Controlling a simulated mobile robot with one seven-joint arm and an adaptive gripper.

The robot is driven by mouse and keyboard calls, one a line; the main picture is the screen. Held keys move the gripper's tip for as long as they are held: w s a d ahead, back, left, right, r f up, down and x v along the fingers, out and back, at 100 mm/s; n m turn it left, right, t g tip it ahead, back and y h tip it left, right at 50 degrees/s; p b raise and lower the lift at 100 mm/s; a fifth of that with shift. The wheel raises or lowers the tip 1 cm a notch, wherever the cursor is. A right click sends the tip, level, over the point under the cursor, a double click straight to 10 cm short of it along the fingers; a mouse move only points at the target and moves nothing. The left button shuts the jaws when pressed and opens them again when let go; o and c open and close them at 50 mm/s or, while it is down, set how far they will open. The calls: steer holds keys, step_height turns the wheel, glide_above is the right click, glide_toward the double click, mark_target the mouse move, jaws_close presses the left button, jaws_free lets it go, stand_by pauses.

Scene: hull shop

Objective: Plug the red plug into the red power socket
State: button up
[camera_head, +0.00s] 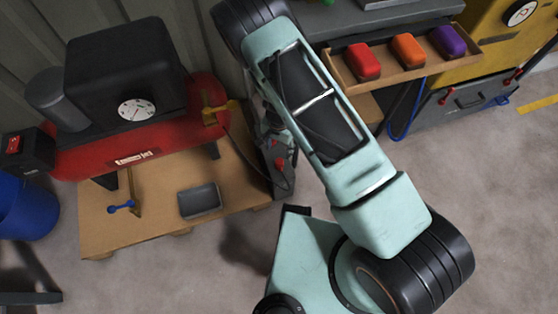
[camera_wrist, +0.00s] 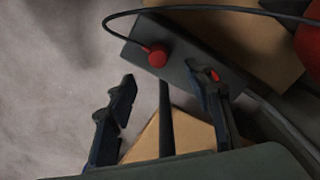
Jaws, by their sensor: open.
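The red plug (camera_wrist: 157,55) is a rounded red piece on a grey panel (camera_wrist: 181,76) in the wrist view, with a black cable (camera_wrist: 200,9) arcing from it to the upper right. A smaller red spot (camera_wrist: 213,75), possibly the red power socket, shows on the panel, partly behind the right finger. My gripper (camera_wrist: 164,85) is open and empty, with the plug beyond its fingertips and apart from them. I cannot tell the plug's height above the panel. In the head view the grey panel (camera_head: 281,181) stands beside my arm, which hides part of it.
A red compressor (camera_head: 150,148) stands on a wooden platform (camera_head: 150,227) at left, with a small dark tray (camera_head: 199,200). A wooden shelf tray (camera_head: 398,80) with red, orange and purple blocks is at upper right. A blue bin (camera_head: 25,208) stands far left.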

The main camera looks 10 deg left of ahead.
mark_target(279, 161)
steer(key=shift+s+d+f, duration=0.1)
steer(key=shift+f+b, duration=0.8)
steer(key=shift+f, duration=2)
step_height(279, 161, down, 5)
steer(key=shift+d+f+b, duration=0.1)
steer(key=shift+b, duration=0.95)
steer(key=c, duration=1.2)
steer(key=shift+o, duration=0.2)
